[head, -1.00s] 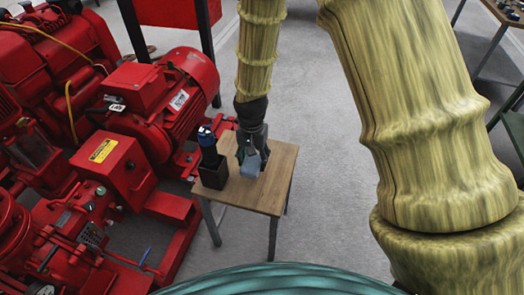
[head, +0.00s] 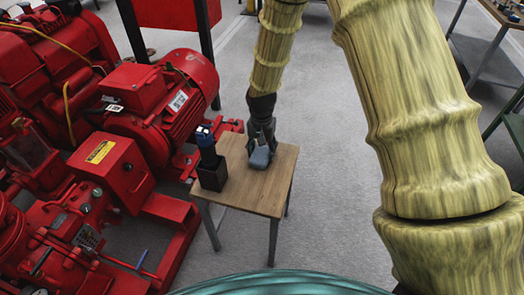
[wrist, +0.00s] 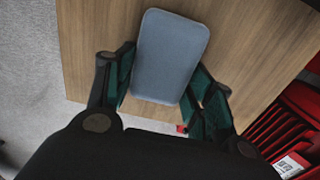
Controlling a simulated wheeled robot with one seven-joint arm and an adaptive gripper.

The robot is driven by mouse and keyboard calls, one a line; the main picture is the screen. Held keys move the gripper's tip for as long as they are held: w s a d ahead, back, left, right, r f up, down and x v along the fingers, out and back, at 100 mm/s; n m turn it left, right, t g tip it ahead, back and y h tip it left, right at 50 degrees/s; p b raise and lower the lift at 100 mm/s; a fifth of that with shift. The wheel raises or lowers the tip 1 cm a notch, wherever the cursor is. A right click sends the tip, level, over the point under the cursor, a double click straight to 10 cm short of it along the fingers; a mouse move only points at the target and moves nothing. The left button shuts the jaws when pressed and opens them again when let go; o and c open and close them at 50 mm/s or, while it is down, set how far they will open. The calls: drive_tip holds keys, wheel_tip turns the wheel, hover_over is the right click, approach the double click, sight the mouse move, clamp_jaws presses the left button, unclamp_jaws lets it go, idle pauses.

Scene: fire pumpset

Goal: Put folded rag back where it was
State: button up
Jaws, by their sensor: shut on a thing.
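The folded rag (head: 260,158) is a flat grey-blue pad with rounded corners. In the wrist view the folded rag (wrist: 170,55) lies between the dark green fingers of my gripper (wrist: 165,90). My gripper (head: 262,147) points down over the small wooden table (head: 258,196) and is shut on the rag. I cannot tell whether the rag touches the tabletop or hangs just above it. The fingers hide part of it in the head view.
A black box (head: 213,173) with a blue-topped item (head: 205,137) stands at the table's left side. The red pumpset (head: 150,100) is left of the table. The table's front and right parts are bare. Grey floor (head: 335,200) lies to the right.

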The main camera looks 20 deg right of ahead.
sight(262, 150)
drive_tip(key=o, duration=0.8)
drive_tip(key=shift+f, duration=0.1)
wheel_tip(262, 150, up, 12)
drive_tip(key=p, duration=0.2)
drive_tip(key=shift+r+p, duration=0.2)
drive_tip(key=shift+p, duration=0.15)
